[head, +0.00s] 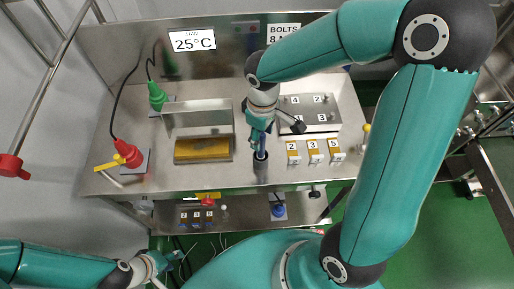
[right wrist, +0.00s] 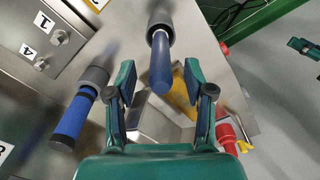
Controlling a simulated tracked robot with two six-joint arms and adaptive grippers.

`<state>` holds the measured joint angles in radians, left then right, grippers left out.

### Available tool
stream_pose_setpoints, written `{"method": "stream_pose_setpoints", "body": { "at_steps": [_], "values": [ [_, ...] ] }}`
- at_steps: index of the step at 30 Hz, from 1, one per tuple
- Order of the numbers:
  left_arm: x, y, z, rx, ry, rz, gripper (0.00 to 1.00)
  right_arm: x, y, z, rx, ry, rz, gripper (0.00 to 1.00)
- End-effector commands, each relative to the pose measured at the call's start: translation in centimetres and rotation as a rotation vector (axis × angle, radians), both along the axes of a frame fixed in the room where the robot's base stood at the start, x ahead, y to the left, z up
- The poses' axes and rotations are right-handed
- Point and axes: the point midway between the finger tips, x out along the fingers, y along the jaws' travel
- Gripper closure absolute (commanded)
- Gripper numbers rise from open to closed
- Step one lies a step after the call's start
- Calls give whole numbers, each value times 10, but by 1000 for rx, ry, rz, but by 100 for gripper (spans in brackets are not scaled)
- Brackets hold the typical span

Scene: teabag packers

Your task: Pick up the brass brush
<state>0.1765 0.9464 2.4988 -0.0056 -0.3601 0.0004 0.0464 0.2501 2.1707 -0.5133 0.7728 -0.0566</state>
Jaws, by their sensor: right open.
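A blue handle (head: 260,143) stands up from a dark round holder (head: 261,168) near the front middle of the steel worktop. No bristles show, so I cannot confirm that it is the brass brush. My right gripper (head: 262,122) is over it. In the right wrist view my right gripper (right wrist: 160,85) is open, and the blue handle (right wrist: 161,65) shows between its fingertips with gaps on both sides. A second blue handle with a grey collar (right wrist: 75,115) shows left of the gripper. My left gripper (head: 155,265) is low at the left, off the worktop; its fingers are unclear.
A steel holder with a brass-coloured block (head: 203,150) stands to the left. A numbered steel box (head: 312,112) and several numbered tags (head: 314,152) are to the right. A red plug (head: 128,152) and a green plug (head: 157,95) with cables are at the left.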

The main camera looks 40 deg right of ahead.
Motion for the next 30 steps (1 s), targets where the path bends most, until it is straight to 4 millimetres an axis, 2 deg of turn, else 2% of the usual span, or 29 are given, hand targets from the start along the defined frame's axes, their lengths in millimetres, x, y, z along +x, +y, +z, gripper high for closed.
{"method": "stream_pose_setpoints", "body": {
  "at_steps": [3, 11, 20, 30],
  "values": [
    [0, 0, 1, 0, 0, 0, 60, -1, 0, -10, 1, 1, 1, 47],
    [0, 0, 1, 0, 0, 0, 60, 0, 0, -12, 1, 0, 0, 49],
    [0, 0, 1, 0, 0, 0, 60, 0, 0, -12, 1, -1, 0, 99],
    [0, 0, 1, 0, 0, 0, 60, 0, 0, -11, 0, -1, 0, 100]
  ]
}}
